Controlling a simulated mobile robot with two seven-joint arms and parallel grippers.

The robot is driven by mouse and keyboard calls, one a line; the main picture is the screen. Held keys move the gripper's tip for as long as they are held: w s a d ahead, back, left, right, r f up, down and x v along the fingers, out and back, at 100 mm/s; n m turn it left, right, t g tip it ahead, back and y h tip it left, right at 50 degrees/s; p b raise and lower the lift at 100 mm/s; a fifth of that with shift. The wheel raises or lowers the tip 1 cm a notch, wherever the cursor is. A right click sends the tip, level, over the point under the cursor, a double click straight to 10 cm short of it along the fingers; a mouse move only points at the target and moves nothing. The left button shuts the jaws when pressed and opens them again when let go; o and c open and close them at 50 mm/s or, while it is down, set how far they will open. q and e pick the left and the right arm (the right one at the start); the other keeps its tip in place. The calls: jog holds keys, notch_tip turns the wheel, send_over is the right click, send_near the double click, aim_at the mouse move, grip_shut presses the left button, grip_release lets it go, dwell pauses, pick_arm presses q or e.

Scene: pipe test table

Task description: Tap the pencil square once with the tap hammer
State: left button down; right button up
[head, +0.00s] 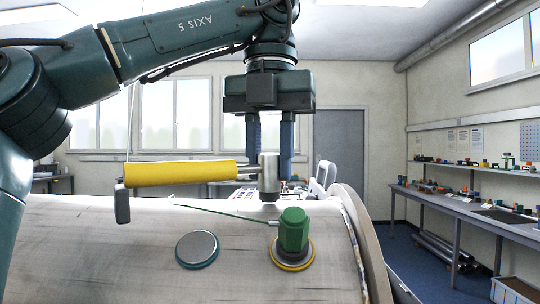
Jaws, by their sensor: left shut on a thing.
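The tap hammer has a yellow handle (180,173) and a grey metal head (268,180). My left gripper (270,165) points down, shut on the hammer at its head end, with a blue finger on each side. The handle lies level, pointing left. The head's lower end is just above or at the top of the large pale pipe (110,255); I cannot tell whether they touch. I cannot make out the pencil square; only faint dark streaks show on the pipe. My right gripper is not in view.
A green-topped device (293,232) with a yellow-edged base and a thin green rod sits on the pipe near the hammer. A round grey disc (197,248) with a teal rim is left of it. The pipe's flanged end (365,240) is at right. A workbench (470,210) runs along the right wall.

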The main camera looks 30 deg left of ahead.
pick_arm(q)
jog(key=shift+f, duration=0.2)
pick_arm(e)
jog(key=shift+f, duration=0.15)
pick_arm(q)
jog(key=shift+r, duration=0.1)
